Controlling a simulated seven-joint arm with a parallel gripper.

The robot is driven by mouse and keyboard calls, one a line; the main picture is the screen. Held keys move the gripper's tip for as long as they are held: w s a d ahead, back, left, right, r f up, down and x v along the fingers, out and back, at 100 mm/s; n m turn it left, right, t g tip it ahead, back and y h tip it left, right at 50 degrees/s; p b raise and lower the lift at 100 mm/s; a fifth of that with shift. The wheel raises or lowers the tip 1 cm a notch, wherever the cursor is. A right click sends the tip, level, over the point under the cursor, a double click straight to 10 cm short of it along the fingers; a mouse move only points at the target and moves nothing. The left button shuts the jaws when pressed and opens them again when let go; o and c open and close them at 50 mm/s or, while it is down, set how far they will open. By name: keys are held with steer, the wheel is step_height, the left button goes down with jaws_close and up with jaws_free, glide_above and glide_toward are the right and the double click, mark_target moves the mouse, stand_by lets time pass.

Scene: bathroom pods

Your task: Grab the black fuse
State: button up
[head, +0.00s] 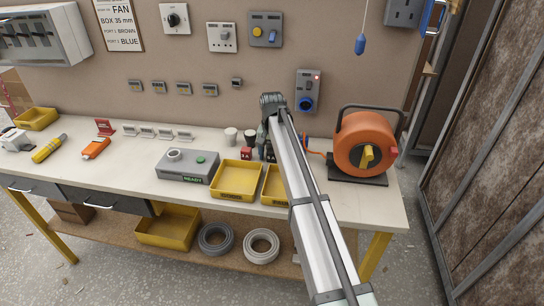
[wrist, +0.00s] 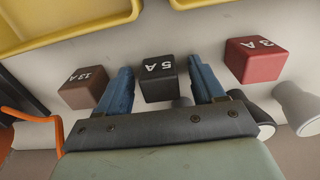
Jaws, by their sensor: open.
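The black fuse (wrist: 159,80) is a small block marked "5 A" in the wrist view. My gripper (wrist: 160,66) is open, with one blue finger on each side of the black fuse. Small gaps seem to show beside it; I cannot tell whether either finger touches it. In the head view my gripper (head: 263,142) is low over the bench, and my arm hides most of this spot.
A brown "13 A" block (wrist: 84,88) sits close left of the fingers and a red "3 A" block (wrist: 255,59) to the right. Yellow bins (head: 236,181) stand in front. Pale cylinders (head: 231,135) stand behind. An orange cable reel (head: 365,142) is to the right.

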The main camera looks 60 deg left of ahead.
steer(key=c, duration=1)
steer(key=shift+r, duration=0.1)
steer(key=shift+c, duration=0.2)
